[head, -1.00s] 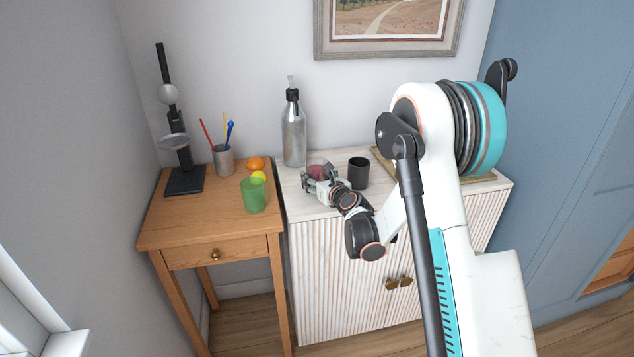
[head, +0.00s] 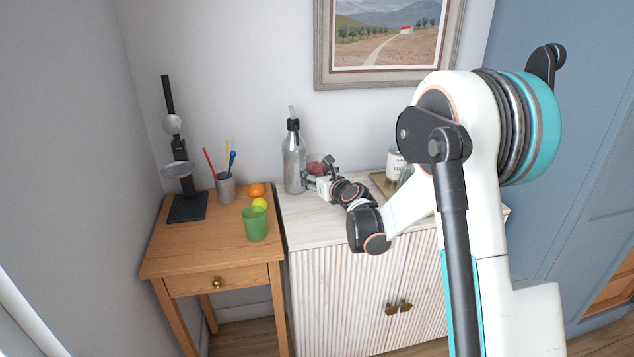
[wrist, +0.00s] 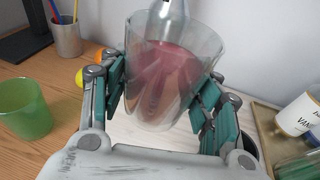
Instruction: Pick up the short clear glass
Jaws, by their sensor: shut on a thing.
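The short clear glass (wrist: 200,62) sits between the two teal-padded fingers of my gripper (wrist: 162,95) in the wrist view, upright or slightly tilted. My gripper is shut on it. A reddish shape shows through the glass; I cannot tell if it is inside or behind. In the head view my gripper (head: 314,182) is over the back of the white cabinet top, just right of the grey bottle (head: 293,155). There the glass is small, partly hidden by the fingers, and a red patch shows at it. I cannot tell whether its base touches the cabinet.
A wooden side table (head: 180,245) on the left holds a green cup (head: 255,224), a lemon (head: 260,203), an orange (head: 257,190), a pen cup (head: 225,188) and a black stand (head: 187,207). A labelled white canister (wrist: 298,115) stands on a tray at right. The front cabinet top is clear.

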